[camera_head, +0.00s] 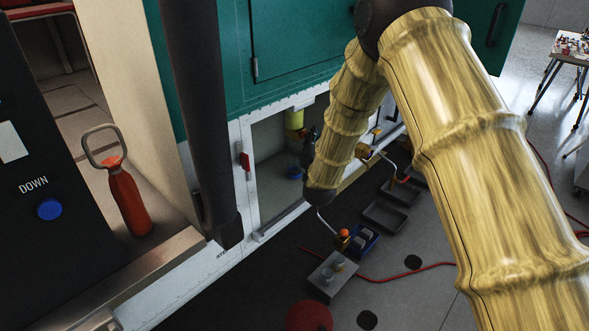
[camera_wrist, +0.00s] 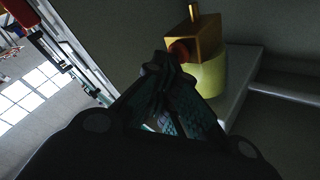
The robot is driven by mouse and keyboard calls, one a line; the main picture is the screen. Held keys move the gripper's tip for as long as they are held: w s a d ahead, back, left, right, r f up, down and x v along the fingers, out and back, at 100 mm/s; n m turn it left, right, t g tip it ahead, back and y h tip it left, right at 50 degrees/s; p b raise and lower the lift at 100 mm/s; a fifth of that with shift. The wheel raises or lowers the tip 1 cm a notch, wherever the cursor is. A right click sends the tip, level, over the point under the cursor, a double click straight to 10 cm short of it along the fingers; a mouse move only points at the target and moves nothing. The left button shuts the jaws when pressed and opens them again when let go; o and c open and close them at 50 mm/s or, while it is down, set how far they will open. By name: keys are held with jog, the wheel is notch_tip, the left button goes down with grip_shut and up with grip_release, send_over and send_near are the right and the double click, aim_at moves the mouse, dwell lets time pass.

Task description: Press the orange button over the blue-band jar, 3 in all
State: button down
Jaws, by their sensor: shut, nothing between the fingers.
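My gripper (camera_wrist: 160,70) is shut and empty in the wrist view. Its fingertips are beside a red-orange round button (camera_wrist: 180,52) on a brass-coloured block; I cannot tell whether they touch it. The block (camera_wrist: 206,38) sits against a pale yellow cylinder (camera_wrist: 212,78). In the head view my gripper (camera_head: 308,148) is dark and partly hidden by my arm, inside an open white-framed compartment.
Below are a blue tray (camera_head: 368,246), a grey box (camera_head: 326,282) and dark trays (camera_head: 386,216). A red cable (camera_head: 405,274) crosses the floor. A red bottle (camera_head: 128,200) stands on the left ledge.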

jog(key=shift+a+r, duration=0.1)
dwell(0.3)
jog(key=shift+s, duration=0.1)
jog(key=shift+s+d, duration=0.1)
jog(key=shift+d, duration=0.1)
dwell(0.3)
jog(key=s+d+b, duration=0.1)
jog(key=s+d, duration=0.3)
jog(key=shift+s+d, duration=0.1)
dwell(0.5)
dwell(1.8)
